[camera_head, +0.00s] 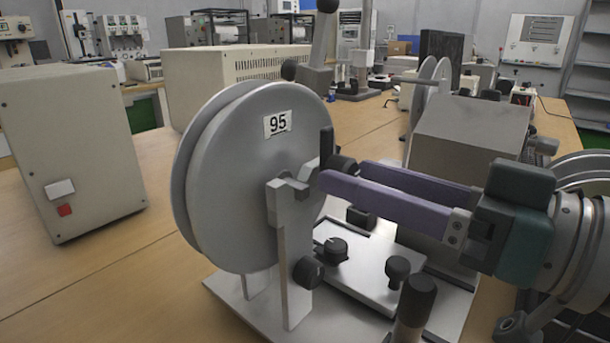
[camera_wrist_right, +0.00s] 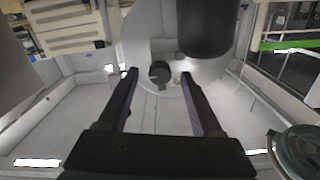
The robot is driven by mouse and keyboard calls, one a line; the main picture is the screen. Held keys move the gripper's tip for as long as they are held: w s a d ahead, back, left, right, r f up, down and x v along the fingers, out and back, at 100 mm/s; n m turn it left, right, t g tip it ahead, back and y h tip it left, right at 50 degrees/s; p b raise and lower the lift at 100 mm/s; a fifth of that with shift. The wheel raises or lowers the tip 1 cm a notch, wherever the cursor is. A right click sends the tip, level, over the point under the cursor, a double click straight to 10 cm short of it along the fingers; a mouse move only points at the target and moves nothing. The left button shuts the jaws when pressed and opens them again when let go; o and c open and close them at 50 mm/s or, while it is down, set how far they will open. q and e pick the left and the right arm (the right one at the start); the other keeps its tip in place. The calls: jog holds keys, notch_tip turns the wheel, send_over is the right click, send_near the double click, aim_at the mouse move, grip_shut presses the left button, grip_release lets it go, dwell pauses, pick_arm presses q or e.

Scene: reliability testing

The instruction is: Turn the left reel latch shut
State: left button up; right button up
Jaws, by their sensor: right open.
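The left reel (camera_head: 235,190) is a large grey double disc labelled 95, standing upright on a grey stand. Its latch (camera_head: 290,188) is a small grey piece at the reel's hub on top of an upright post, with a dark upright lever (camera_head: 326,145) beside it. My right gripper (camera_head: 343,174) comes in from the right with two purple fingers. They are apart, with their tips close to the latch; contact cannot be told. In the right wrist view, a dark round knob (camera_wrist_right: 159,72) shows beyond and between the spread fingertips (camera_wrist_right: 158,77). My left gripper is not in view.
The grey base plate (camera_head: 250,312) carries several black knobs, one (camera_head: 415,300) standing tall at the front. A grey block (camera_head: 470,130) and another reel (camera_head: 428,85) stand behind my right arm. A beige box (camera_head: 75,150) stands left; the wooden table (camera_head: 100,270) is clear between.

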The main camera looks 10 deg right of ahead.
jog(key=shift+w+a, duration=0.15)
grip_shut()
dwell(0.5)
